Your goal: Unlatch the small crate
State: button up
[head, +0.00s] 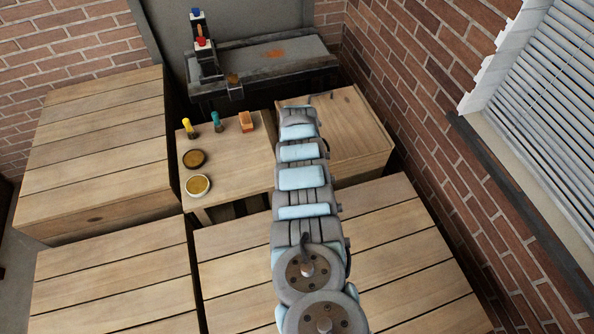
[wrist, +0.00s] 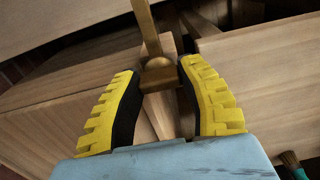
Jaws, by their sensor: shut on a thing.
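In the wrist view my gripper (wrist: 159,74) has its two yellow-toothed, black-padded fingers closed on either side of a small brass-brown block with a rounded boss, which looks like a latch piece (wrist: 160,80). A narrow bar of the same colour runs up from it. Wooden crate panels lie around and behind it. In the head view a smaller wooden crate (head: 352,120) stands at the back right, partly covered by my arm. I cannot tell for certain whether it is the crate at the gripper. My fingers are hidden in the head view behind the arm.
A low wooden table (head: 225,160) holds a yellow brush (head: 188,126), a teal brush (head: 216,121), an orange block (head: 246,122) and two round dishes (head: 198,185). A hand press (head: 203,58) stands behind on a bench. Large wooden crates fill the left and front; a brick wall bounds the right.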

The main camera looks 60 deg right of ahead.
jog(key=shift+f, duration=0.1)
jog(key=o, duration=1.2)
notch_tip(320, 180, up, 11)
jog(key=shift+w+f, duration=0.15)
jog(key=shift+f, duration=0.05)
jog(key=shift+r, duration=0.75)
jog(key=shift+d, duration=0.1)
